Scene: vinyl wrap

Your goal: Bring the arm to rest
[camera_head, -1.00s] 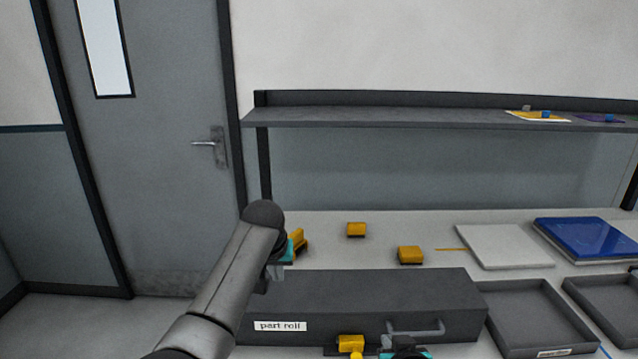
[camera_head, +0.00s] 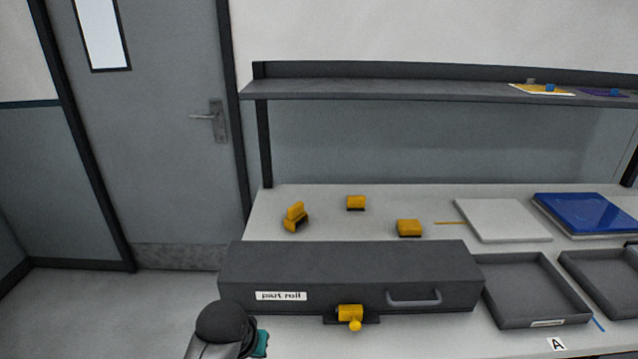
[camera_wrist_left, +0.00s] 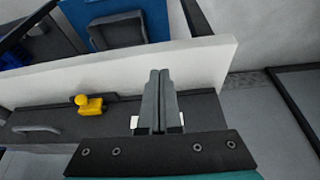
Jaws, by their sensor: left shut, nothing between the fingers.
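My left arm (camera_head: 225,325) shows at the bottom of the head view, in front of the left end of the dark case labelled "part roll" (camera_head: 350,262). The fingers of that arm are hidden there. In the left wrist view my left gripper (camera_wrist_left: 157,82) is shut, its two grey fingers together with nothing between them. The fingers cover part of the dark case (camera_wrist_left: 205,108) and its white label behind. The yellow latch (camera_head: 350,317) on the case front also shows in the left wrist view (camera_wrist_left: 90,104). My right gripper is in neither view.
Several yellow blocks (camera_head: 410,228) stand on the white table behind the case. Dark trays (camera_head: 500,310), a white board (camera_head: 502,220) and a blue panel (camera_head: 590,212) are to the right. A shelf (camera_head: 400,89) spans the back. Open floor (camera_head: 150,310) lies left of the table.

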